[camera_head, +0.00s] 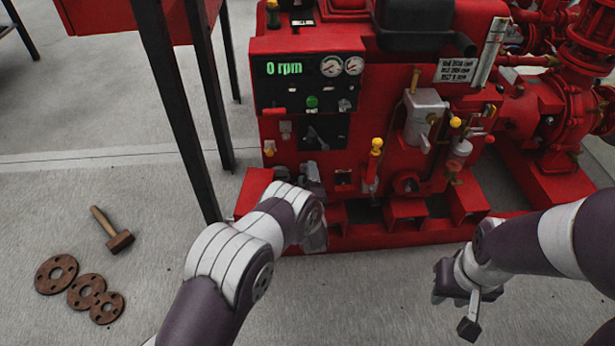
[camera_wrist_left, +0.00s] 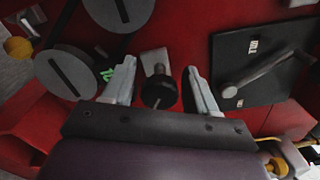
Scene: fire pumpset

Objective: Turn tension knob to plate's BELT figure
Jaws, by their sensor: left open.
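A black round knob (camera_wrist_left: 159,90) on a pale bracket stands out from the red pump set in the left wrist view; it seems to be the tension knob. My left gripper (camera_wrist_left: 160,86) is open, with one finger on each side of the knob and visible gaps. In the head view my left gripper (camera_head: 298,174) is at the lower front of the red machine and hides the knob. The white plate (camera_head: 457,70) with printed lines is at the upper right of the machine; its text is too small to read. My right gripper (camera_head: 468,312) hangs low at the right, its jaws unclear.
A black panel with a grey lever (camera_wrist_left: 265,72) is right of the knob; large slotted discs (camera_wrist_left: 66,72) are left. The display (camera_head: 284,68) reads 0 rpm. Yellow-tipped levers (camera_head: 375,147) project nearby. A mallet (camera_head: 112,230) and rusty flanges (camera_head: 87,291) lie on the floor.

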